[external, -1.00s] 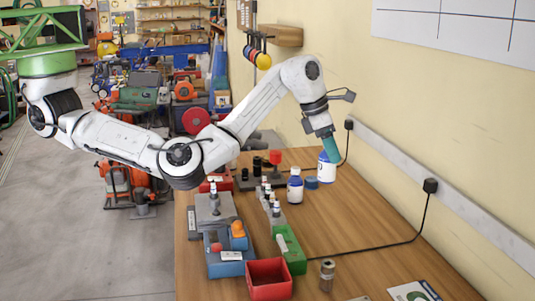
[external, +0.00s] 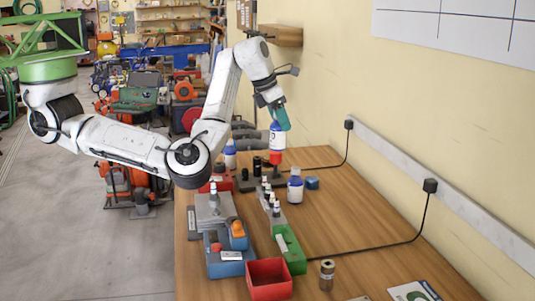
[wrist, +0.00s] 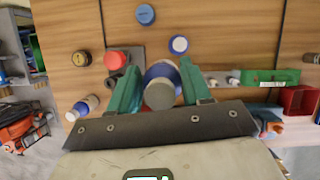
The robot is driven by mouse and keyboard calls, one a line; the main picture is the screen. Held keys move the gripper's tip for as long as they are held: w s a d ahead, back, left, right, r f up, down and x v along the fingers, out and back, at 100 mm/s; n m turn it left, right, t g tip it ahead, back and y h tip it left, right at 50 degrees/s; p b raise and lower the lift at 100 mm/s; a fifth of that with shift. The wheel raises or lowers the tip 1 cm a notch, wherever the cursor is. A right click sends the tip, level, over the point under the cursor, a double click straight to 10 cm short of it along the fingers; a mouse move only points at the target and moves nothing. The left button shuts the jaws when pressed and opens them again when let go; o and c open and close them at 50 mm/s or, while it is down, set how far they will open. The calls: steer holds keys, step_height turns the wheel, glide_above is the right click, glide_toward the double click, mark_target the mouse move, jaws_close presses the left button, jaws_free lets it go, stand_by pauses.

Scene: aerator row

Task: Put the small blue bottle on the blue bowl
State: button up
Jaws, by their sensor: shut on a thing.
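My gripper (external: 279,122) has its teal fingers shut on a blue-and-white bottle (external: 277,137), which hangs nearly upright above the back of the table. In the wrist view the held bottle (wrist: 161,80) shows its grey round end between the fingers of my gripper (wrist: 160,92). A small round blue piece (external: 312,183) lies on the table, right of and below the held bottle; it also shows in the wrist view (wrist: 145,14). It is the nearest match to a blue bowl; I cannot tell whether it is hollow.
A red-topped item (external: 276,158) is just below the held bottle. Red (external: 269,280) and green bins stand in front. The right of the table is mostly clear, with a cable.

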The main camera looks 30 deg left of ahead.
steer(key=shift+w+d+f, duration=0.9)
steer(key=shift+w+f, duration=1.2)
steer(key=shift+f, duration=0.05)
steer(key=shift+w+d+f, duration=0.95)
steer(key=shift+w+f, duration=1.15)
steer(key=shift+f, duration=0.1)
steer(key=shift+w+d+f, duration=0.9)
steer(key=shift+w+f, duration=1.2)
steer(key=shift+f, duration=0.05)
steer(key=shift+f, duration=0.15)
steer(key=o, duration=1.1)
steer(key=v, duration=1.2)
